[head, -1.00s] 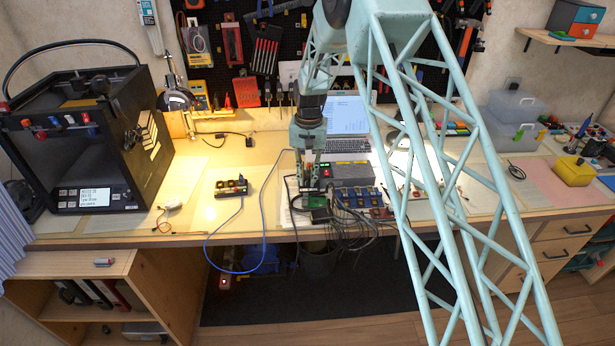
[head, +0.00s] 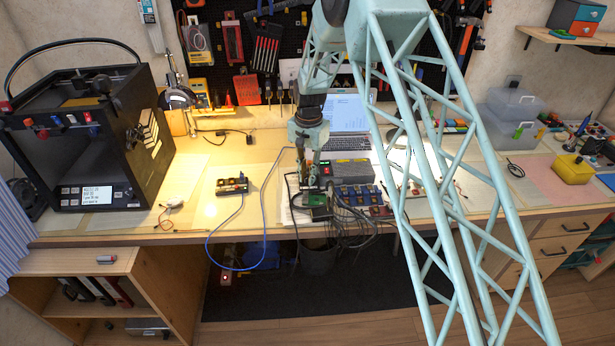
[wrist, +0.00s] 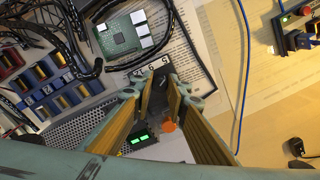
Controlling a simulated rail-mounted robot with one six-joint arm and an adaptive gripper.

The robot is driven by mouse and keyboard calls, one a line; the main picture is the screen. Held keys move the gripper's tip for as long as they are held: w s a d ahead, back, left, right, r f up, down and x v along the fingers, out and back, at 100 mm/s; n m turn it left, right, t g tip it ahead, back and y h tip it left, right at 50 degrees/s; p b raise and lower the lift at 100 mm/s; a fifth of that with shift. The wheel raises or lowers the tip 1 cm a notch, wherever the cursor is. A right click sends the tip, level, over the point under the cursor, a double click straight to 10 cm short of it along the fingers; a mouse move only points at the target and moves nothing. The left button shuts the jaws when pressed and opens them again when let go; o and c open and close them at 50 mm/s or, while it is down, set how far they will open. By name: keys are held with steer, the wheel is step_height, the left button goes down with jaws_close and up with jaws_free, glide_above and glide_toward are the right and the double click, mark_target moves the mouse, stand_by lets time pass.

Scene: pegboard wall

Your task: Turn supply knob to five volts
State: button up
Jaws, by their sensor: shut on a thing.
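The power supply (head: 345,170) is a grey box in the middle of the bench, with a lit green display (wrist: 138,141) and an orange round part (wrist: 168,126) in the wrist view. Its dark supply knob (wrist: 158,86) lies between my fingertips, beside a white strip with printed numbers. My gripper (wrist: 160,92) is shut on the knob; it also shows at the supply's left end in the head view (head: 307,182). The fingers hide part of the knob, and I cannot read which number it points to.
A green circuit board (wrist: 132,34) with black cables lies close to the gripper. Blue socketed modules (wrist: 38,88) stand beside it. A small black box with a blue cable (head: 232,186) sits left on the bench. A laptop (head: 346,125) stands behind.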

steer(key=o, duration=0.6)
steer(key=shift+c, duration=0.2)
steer(key=shift+r, duration=0.15)
step_height(320, 180, up, 12)
stand_by(0.4)
steer(key=shift+s+d, duration=0.1)
steer(key=shift+d, duration=0.05)
stand_by(0.3)
